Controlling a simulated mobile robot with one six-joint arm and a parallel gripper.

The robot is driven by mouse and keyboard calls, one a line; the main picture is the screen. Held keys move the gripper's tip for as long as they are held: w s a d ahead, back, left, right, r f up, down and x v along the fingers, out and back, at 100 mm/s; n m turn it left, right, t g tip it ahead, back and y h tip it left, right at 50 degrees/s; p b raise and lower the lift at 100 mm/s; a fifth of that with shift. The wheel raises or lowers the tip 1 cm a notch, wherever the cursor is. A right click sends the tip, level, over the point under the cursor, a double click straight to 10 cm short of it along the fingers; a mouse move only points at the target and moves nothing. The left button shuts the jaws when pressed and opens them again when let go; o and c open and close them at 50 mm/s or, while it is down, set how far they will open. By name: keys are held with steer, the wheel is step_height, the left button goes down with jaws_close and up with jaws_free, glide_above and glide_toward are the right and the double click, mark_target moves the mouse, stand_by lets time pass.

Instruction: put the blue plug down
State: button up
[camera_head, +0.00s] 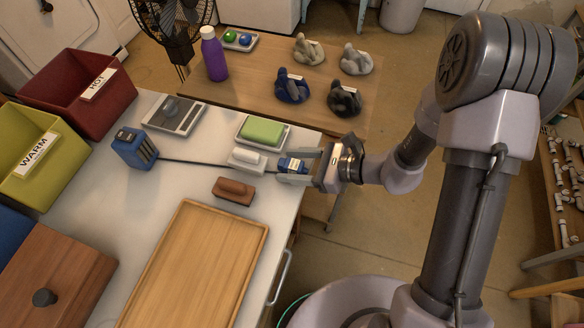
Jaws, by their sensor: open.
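The blue plug (291,165) is near the right edge of the white counter (192,181). It has a pale marking on top. My gripper (294,167) comes in from the right with its fingers open, one on each side of the plug. I cannot tell whether either finger touches it, or whether the plug rests fully on the counter. A dark cable runs left from the plug's side, behind a white block (247,159), to a blue box (134,148) with slots.
A green bar (263,131) in a white dish and a brown block (234,190) lie nearby. A wooden tray (199,265) fills the front. A scale-like device (175,115) stands behind. Red (60,82) and yellow-green (28,185) bins line the left.

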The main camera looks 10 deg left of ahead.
jaws_close()
steer(key=shift+r, duration=0.1)
